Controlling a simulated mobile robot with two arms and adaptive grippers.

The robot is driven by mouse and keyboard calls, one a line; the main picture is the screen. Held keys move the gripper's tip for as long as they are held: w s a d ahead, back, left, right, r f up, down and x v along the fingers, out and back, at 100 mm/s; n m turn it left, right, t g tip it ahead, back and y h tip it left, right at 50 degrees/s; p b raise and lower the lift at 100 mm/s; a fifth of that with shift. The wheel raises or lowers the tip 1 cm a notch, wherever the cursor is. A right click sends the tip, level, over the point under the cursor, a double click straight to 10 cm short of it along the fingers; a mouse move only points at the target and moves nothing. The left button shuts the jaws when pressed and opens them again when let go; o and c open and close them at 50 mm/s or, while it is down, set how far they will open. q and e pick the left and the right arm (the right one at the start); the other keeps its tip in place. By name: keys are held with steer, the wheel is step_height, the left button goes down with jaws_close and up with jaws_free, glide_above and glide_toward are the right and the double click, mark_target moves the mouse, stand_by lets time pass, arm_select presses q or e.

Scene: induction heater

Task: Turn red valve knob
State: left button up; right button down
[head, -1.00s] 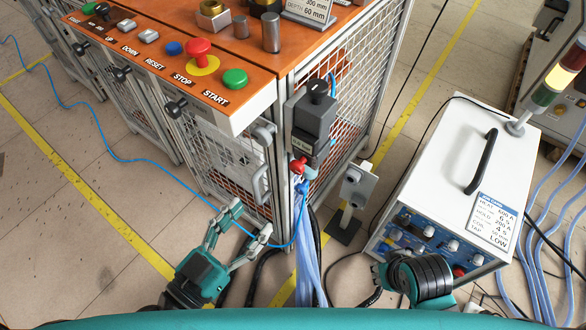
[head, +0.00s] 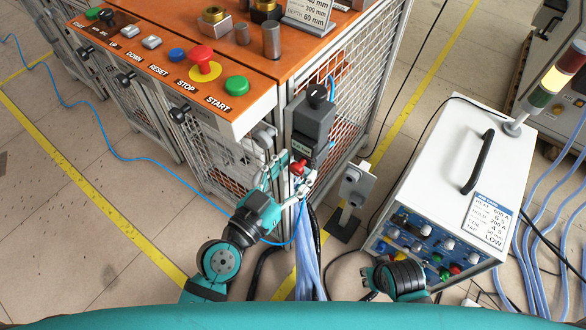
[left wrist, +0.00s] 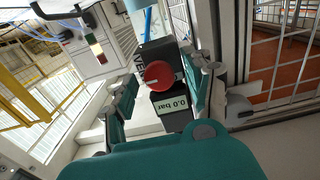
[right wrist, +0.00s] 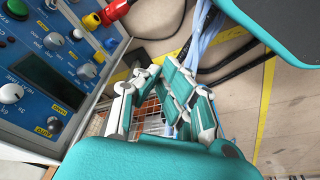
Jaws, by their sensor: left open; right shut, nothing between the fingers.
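The red valve knob (head: 299,167) sits low on the dark grey unit at the workbench corner. In the left wrist view the round red knob (left wrist: 158,75) faces the camera and carries a pale mark. My left gripper (head: 287,178) is open at the knob. In the left wrist view its fingers (left wrist: 165,88) stand on either side of the knob, with gaps visible. A display (left wrist: 173,104) beside the knob reads 0.0 bar. My right gripper (right wrist: 161,72) is shut and empty, near the blue control panel in the right wrist view.
The orange workbench (head: 150,75) with its buttons and mesh sides stands behind the left gripper. Pale blue hoses (head: 308,255) hang below the valve. A small grey box on a post (head: 356,185) stands right of it. The white heater cabinet (head: 455,155) is farther right.

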arm_select(q)
jaws_close()
stand_by(0.3)
